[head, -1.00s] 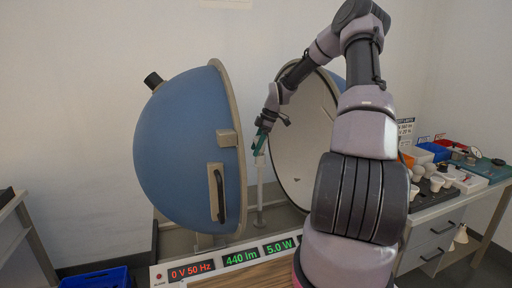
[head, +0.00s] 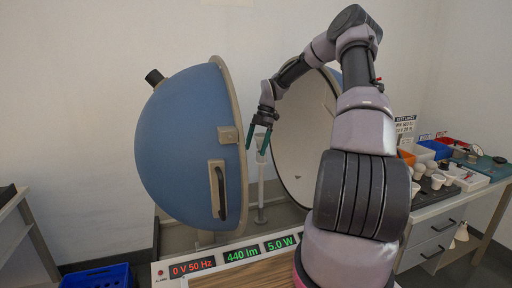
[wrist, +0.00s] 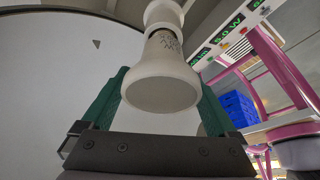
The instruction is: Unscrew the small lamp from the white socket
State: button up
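The small lamp (wrist: 160,85) has a white, rounded head and a neck with printed text. It sits in the white socket (wrist: 164,12), at the top of the wrist view. In the head view, the socket's white post (head: 261,185) stands between the two sphere halves, and the lamp is too small there to make out clearly. My gripper (head: 257,148) is at the top of this post. Its green fingers are open, one on each side of the lamp in the wrist view (wrist: 163,78).
The blue sphere half (head: 190,150) stands close at left, and the pale inner half (head: 300,145) at right. A panel (head: 230,258) reads 0 V 50 Hz, 440 lm and 5.0 W. A right bench (head: 470,205) holds lamps and bins.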

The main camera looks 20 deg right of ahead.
jog(key=m, duration=0.1)
jog(key=m+t, duration=0.1)
jog(key=m, duration=0.2)
jog(key=shift+w+d+r+t, duration=0.1)
jog(key=shift+w+d+t, duration=0.25)
jog(key=shift+w+t, duration=0.05)
jog(key=m, duration=0.2)
jog(key=w+m+t, duration=0.1)
jog(key=m, duration=0.1)
jog(key=m+t, duration=0.1)
jog(key=m, duration=0.1)
jog(key=shift+w+d+m, duration=0.15)
jog(key=shift+d+m, duration=0.15)
jog(key=shift+m, duration=0.1)
jog(key=m, duration=0.2)
jog(key=w+m+t+h, duration=0.1)
jog(key=m, duration=0.1)
jog(key=m+t+h, duration=0.1)
jog(key=m, duration=0.1)
jog(key=shift+w+d, duration=0.15)
jog(key=shift+d, duration=0.1)
jog(key=m, duration=0.2)
jog(key=m+h, duration=0.1)
jog(key=m, duration=0.1)
jog(key=w+d+m+h, duration=0.1)
jog(key=m, duration=0.1)
jog(key=shift+w+t, duration=0.1)
jog(key=shift+t, duration=0.3)
